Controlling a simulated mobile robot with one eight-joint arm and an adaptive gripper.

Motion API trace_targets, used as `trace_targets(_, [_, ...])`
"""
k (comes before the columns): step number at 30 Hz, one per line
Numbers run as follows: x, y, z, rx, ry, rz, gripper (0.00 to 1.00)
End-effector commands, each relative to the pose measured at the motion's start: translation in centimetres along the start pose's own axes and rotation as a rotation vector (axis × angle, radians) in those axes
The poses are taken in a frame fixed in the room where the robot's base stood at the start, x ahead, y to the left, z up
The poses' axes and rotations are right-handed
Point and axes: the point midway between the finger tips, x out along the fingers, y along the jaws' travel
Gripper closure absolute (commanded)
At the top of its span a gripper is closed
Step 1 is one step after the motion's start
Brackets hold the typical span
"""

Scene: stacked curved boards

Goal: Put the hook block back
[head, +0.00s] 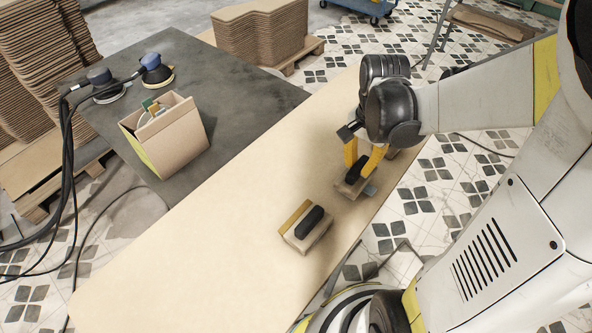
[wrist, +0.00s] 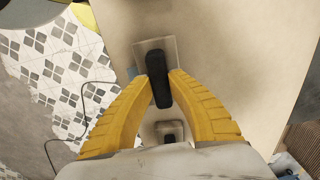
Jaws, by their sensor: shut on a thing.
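My gripper (head: 358,166) has its two yellow fingers shut on the black handle of a block (wrist: 158,76). In the head view the held block (head: 346,189) is partly hidden by the fingers and shows a tan base. It is close to the table's right edge; I cannot tell whether it rests on the board or hangs just above it. A second block (head: 303,243), with a black handle and a yellow-topped long side, stands on the board nearer and to the left. The frames do not show clearly which one is the hook block.
Another dark-topped block (wrist: 171,131) sits below the held one in the wrist view. The tan tabletop (head: 190,255) is clear to the left. An open cardboard box (head: 178,140) and two sanders (head: 156,70) stand on the grey table (head: 235,95). A small blue-grey piece (head: 370,190) shows beside the held block.

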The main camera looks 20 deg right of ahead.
Motion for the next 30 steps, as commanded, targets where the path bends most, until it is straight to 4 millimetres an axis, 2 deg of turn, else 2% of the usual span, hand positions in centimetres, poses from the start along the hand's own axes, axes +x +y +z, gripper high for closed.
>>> trace_targets(22, [1.4,0.0,0.0,0.000,0.000,0.000,1.00])
trace_targets(23, [1.4,0.0,0.0,0.000,0.000,0.000,0.76])
trace_targets(24, [1.3,0.0,0.0,0.000,0.000,0.000,0.64])
trace_targets(25, [1.3,0.0,0.0,0.000,0.000,0.000,0.58])
trace_targets(30, [1.3,0.0,0.0,0.000,0.000,0.000,0.58])
